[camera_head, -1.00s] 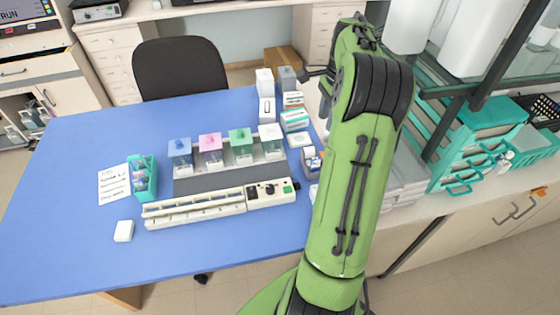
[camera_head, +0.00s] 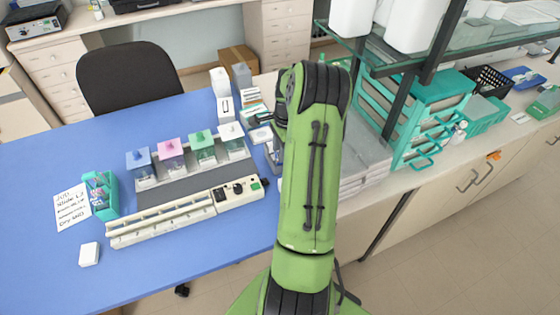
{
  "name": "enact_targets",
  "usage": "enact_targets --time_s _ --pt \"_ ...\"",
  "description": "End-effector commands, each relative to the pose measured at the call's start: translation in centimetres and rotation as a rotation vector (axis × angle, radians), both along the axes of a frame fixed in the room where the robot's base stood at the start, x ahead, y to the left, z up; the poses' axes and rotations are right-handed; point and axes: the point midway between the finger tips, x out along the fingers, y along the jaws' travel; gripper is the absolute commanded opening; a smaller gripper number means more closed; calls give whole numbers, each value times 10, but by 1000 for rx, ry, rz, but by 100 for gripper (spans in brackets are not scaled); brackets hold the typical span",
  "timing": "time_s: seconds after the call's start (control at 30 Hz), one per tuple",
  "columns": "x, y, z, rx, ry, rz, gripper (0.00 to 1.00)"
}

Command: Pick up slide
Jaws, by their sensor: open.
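I cannot make out a single slide for certain in the head view. A teal rack (camera_head: 101,195) with small items in it stands at the left of the blue table, beside a handwritten note (camera_head: 71,205). A long cream staining device (camera_head: 165,217) with a slotted front and a control panel lies to its right. Behind it, several staining jars with blue (camera_head: 140,162), pink (camera_head: 171,154), green (camera_head: 203,148) and white lids stand in a row. My green arm rises at the centre right. My gripper is not visible in this view.
A small white box (camera_head: 89,254) lies at the table's front left. Boxes (camera_head: 221,84) and stacked packs stand at the table's back right, close to my arm. A side counter with teal drawers (camera_head: 432,115) and a glass shelf is on the right. The blue tabletop (camera_head: 60,283) is clear at front left.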

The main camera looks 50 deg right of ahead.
Motion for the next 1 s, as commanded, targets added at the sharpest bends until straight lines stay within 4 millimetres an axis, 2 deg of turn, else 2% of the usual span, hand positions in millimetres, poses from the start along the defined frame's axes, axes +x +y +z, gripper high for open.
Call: enact_targets --time_s 0.2,0.47,0.5,0.9,1.0 --pt "0 0 -2 -1 -1 1 40" --pt "0 0 -2 -1 -1 1 2" --pt "0 0 -2 -1 -1 1 0" --pt "0 1 -2 1 0 1 0" --pt "1 0 8 -1 -1 2 0"
